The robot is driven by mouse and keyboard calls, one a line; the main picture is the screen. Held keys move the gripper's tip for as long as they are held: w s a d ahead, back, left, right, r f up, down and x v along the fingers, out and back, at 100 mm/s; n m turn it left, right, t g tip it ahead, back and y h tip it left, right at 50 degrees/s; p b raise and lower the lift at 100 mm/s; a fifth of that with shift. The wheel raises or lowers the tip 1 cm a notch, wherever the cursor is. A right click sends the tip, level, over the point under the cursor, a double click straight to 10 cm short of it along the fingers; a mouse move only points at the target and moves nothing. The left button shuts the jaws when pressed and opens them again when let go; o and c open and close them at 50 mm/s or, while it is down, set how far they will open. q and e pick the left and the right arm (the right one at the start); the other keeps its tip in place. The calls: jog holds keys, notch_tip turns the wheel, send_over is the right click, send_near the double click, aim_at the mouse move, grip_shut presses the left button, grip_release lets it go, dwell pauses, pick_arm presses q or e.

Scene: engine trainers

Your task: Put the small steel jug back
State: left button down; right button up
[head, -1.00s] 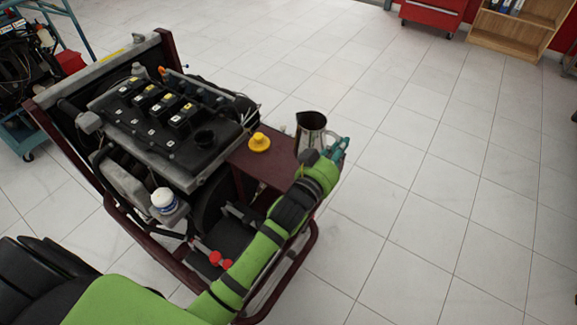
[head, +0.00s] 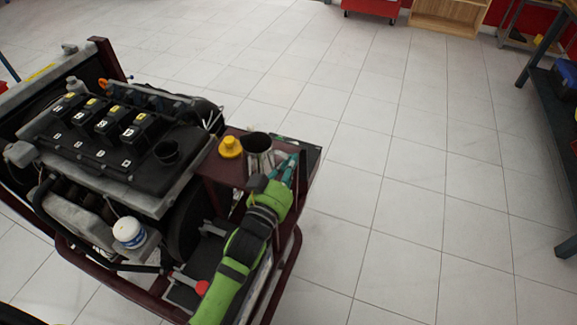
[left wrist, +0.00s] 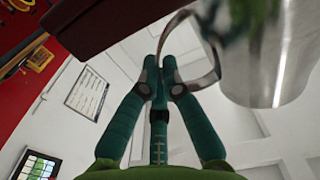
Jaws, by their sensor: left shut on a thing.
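The small steel jug (head: 259,157) is upright with its open top facing up, at the dark red shelf (head: 222,172) of the engine stand. I cannot tell whether its base touches the shelf. My left gripper (head: 288,168) is at the jug's right side, shut on its handle. In the left wrist view the jug (left wrist: 275,65) fills the upper right, and its curved handle (left wrist: 213,72) passes between the closed fingers (left wrist: 163,75). My right gripper is not in view.
A yellow cap (head: 230,148) sits on the shelf just left of the jug. The engine (head: 115,130) stands left of it, with a white-lidded container (head: 130,232) at its front. Open tiled floor (head: 400,200) lies to the right. A dark workbench (head: 555,130) is at the far right.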

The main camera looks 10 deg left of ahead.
pick_arm(q)
jog(key=shift+s+r, duration=0.1)
jog(key=shift+s, duration=0.15)
jog(key=c, duration=1.8)
grip_release()
jog(key=shift+f, duration=0.2)
jog(key=shift+c, duration=0.2)
jog(key=o, duration=0.4)
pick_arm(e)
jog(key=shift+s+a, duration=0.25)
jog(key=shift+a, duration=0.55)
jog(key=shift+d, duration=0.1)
pick_arm(q)
jog(key=shift+r+b+v, duration=0.15)
jog(key=shift+b+v, duration=0.35)
jog(key=shift+v, duration=2.5)
jog(key=shift+r+b+v, duration=0.15)
jog(key=shift+b+v, duration=0.35)
jog(key=shift+v, duration=2.45)
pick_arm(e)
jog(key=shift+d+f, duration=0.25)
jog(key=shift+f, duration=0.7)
